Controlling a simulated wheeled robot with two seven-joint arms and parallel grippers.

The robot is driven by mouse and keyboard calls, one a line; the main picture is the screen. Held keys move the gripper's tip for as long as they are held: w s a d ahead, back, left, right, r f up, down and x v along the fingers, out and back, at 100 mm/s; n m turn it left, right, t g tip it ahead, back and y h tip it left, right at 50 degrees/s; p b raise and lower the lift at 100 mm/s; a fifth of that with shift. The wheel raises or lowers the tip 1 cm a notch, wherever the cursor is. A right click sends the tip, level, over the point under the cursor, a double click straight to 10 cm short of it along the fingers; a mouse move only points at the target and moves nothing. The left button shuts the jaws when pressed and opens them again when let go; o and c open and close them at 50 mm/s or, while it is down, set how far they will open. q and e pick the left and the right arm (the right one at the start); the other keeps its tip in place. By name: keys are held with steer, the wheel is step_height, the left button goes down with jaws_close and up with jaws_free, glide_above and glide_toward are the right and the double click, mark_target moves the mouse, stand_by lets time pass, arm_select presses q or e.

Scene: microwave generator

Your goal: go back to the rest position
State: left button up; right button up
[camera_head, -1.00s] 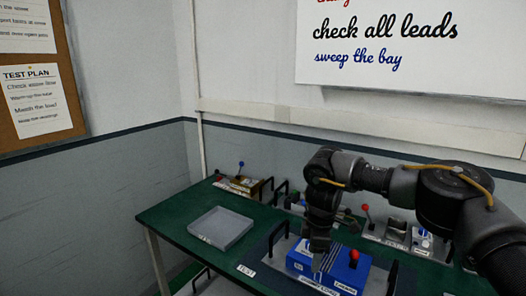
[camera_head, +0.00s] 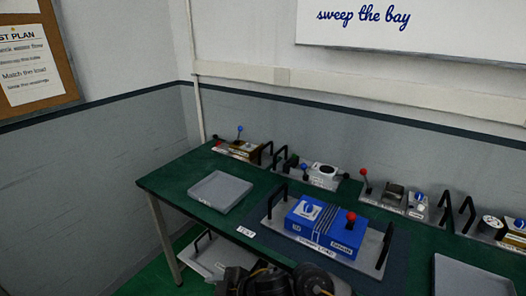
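Part of my arm shows at the bottom edge of the head view, dark links with a yellow cable, in front of the table's near edge. No fingers of either gripper show. A blue unit (camera_head: 326,228) with a red knob and a blue dial stands on a grey plate with black handles (camera_head: 272,226) on the green table (camera_head: 163,182). Nothing of mine touches it in view.
An empty grey tray (camera_head: 220,190) lies at the table's left. Several small units with levers stand along the back, among them one with a blue-knobbed lever (camera_head: 238,148). Another grey tray (camera_head: 470,278) is at the right.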

steer(key=s+d+f+m+t+h, duration=0.25)
steer(key=d+m, duration=0.35)
steer(key=d, duration=0.4)
steer(key=s+d+f+m+t+h, duration=0.25)
steer(key=d+m+h, duration=0.2)
steer(key=d, duration=0.55)
steer(key=s+d+f+m+g+h, duration=0.2)
steer(key=s+d+f+m+g, duration=0.1)
steer(key=s+d, duration=0.55)
steer(key=s+d+f+m+g+h, duration=0.2)
steer(key=s+d+f+m, duration=0.15)
steer(key=s+d, duration=0.55)
step_height(320, 180, down, 28)
steer(key=n+g+b, duration=0.1)
steer(key=b, duration=0.1)
steer(key=s+d+f+g+b, duration=0.1)
steer(key=s+d+f+b, duration=0.1)
steer(key=s+f, duration=1.4)
steer(key=shift+d+f+g, duration=0.3)
steer(key=shift+d+f, duration=0.15)
